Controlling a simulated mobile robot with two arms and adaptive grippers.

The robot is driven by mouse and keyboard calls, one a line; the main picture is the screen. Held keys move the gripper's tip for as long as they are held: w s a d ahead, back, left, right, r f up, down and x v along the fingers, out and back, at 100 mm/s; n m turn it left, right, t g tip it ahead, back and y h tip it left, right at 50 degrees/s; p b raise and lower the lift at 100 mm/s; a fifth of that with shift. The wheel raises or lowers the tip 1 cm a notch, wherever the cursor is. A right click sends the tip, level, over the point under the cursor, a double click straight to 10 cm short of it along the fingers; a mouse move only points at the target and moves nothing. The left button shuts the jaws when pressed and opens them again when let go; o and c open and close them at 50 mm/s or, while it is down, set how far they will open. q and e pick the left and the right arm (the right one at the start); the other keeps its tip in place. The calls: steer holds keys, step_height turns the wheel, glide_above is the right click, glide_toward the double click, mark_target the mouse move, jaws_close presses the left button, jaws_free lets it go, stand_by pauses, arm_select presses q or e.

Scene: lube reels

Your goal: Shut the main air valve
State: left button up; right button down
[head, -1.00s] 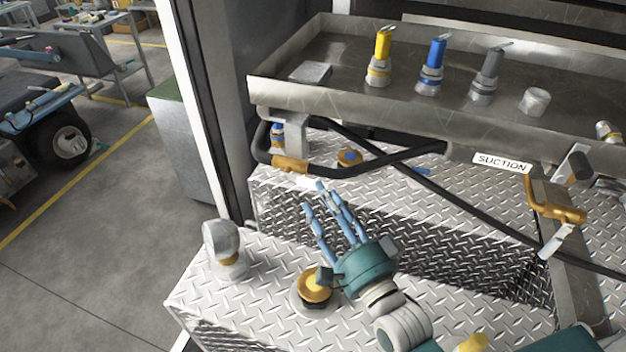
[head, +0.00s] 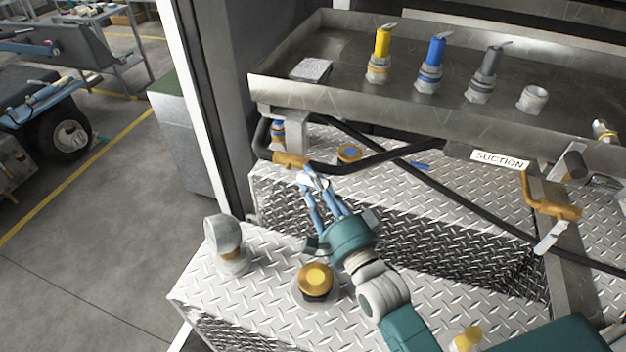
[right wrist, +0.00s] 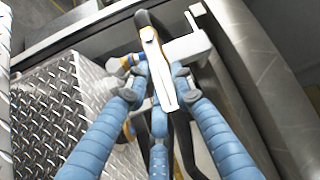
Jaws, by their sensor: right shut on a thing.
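A brass valve (head: 290,159) sits on the black hose under the left end of the metal tray. Its pale lever (right wrist: 165,85) points toward my right gripper in the right wrist view. No label shows on this valve, so I cannot read whether it is the main air valve. My right gripper (head: 314,181), with blue fingers and a teal palm, reaches up to the valve from below. Its fingers are closed around the lever, one on each side, as the right wrist view (right wrist: 157,86) shows. The fingers partly hide the lever in the head view. My left gripper is not seen.
A second brass valve (head: 552,202) hangs at the right near the SUCTION label (head: 500,160). The metal tray (head: 400,112) holds yellow, blue and grey nozzles above. Brass-capped fittings (head: 316,281) and a grey elbow pipe (head: 224,238) stand on the tread-plate boxes below.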

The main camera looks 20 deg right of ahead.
steer(key=shift+w+a+f+m+t+h+b, duration=0.3)
steer(key=shift+f+m+t+b, duration=0.75)
steer(key=shift+b, duration=1.85)
steer(key=shift+s+a+f+m+t+h+b, duration=0.1)
steer(key=shift+f+m+t+h+b, duration=0.6)
steer(key=shift+m+b, duration=1.5)
steer(key=shift+w+r+n+t+b, duration=0.1)
steer(key=shift+r+n+t+b, duration=0.25)
steer(key=shift+b, duration=0.75)
steer(key=shift+r, duration=0.2)
steer(key=c, duration=1.4)
jaws_free()
steer(key=shift+c, duration=0.2)
steer(key=shift+f, duration=0.1)
steer(key=shift+f, duration=0.1)
steer(key=v, duration=0.7)
steer(key=shift+s, duration=0.25)
steer(key=shift+d, duration=0.1)
